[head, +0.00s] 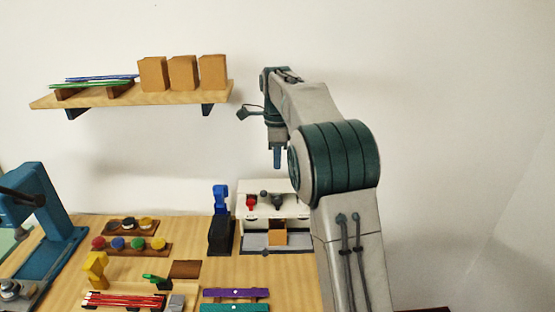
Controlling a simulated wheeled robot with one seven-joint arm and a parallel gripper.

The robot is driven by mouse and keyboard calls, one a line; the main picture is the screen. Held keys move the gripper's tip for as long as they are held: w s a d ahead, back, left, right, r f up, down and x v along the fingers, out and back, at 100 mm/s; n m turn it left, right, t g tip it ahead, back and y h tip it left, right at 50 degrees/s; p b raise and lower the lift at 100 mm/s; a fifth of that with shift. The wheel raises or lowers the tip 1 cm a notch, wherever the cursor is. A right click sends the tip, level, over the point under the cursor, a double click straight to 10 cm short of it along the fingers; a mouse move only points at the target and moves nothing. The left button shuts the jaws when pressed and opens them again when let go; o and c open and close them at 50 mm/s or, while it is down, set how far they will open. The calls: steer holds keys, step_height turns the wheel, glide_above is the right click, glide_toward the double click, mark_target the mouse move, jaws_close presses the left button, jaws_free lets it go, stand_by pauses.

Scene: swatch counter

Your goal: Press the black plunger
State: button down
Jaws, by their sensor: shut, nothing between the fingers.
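A white machine (288,186) stands at the back of the counter, partly behind my arm. Small knobs stand on its white top. A red one (251,203) is at the left, a small dark one (264,193) is in the middle, and a larger black plunger (277,202) is right of it. My gripper (277,165) points down above the machine, its fingers shut and empty. In the picture its tips are above the black plunger, with a gap between. My arm hides the machine's right part.
An orange-brown block (277,234) sits in the machine's lower opening. A blue-and-black device (221,220) stands close to its left. A wall shelf (130,96) with brown boxes (183,73) is at the upper left. Racks of coloured knobs (130,244) and a blue press (50,225) are further left.

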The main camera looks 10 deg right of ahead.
steer(key=shift+r, duration=0.1)
stand_by(0.3)
steer(key=s+d+r+n+t, duration=0.1)
steer(key=s+r+n+t, duration=0.15)
steer(key=s+n, duration=1.1)
steer(key=s+f+n, duration=0.3)
steer(key=s+f, duration=0.1)
steer(key=s, duration=0.6)
steer(key=s+f+n+t, duration=0.1)
steer(key=s+f+n, duration=0.2)
steer(key=s, duration=0.7)
steer(key=shift+s+d+f, duration=0.35)
steer(key=shift+s+f, duration=0.05)
steer(key=shift+f, duration=0.15)
